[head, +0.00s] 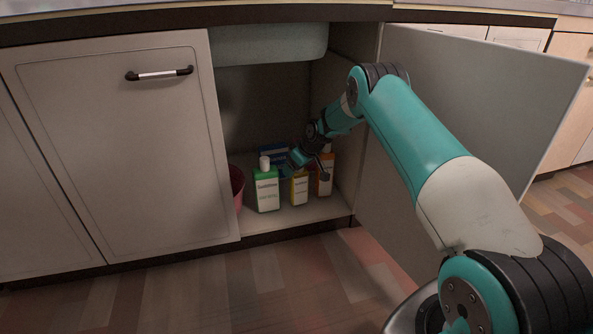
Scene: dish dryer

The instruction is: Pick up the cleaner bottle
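Several bottles stand upright on the floor of the open cabinet under the sink; I cannot tell which one the task calls the cleaner bottle. A green bottle (267,191) with a white cap and white label stands at the front left. A yellow bottle (299,191) with a white label is to its right. An orange bottle (324,179) stands further right. A blue container (272,154) is partly hidden behind. My gripper (308,171) is inside the cabinet, at the tops of the yellow and orange bottles, partly covering them. Its fingers are too small and dark to read, and contact is unclear.
A red bucket (237,187) stands left of the bottles, partly behind the closed left door (120,150). The open right door (480,110) stands beside my arm. The sink basin (268,43) hangs above. The wooden floor (200,290) in front is clear.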

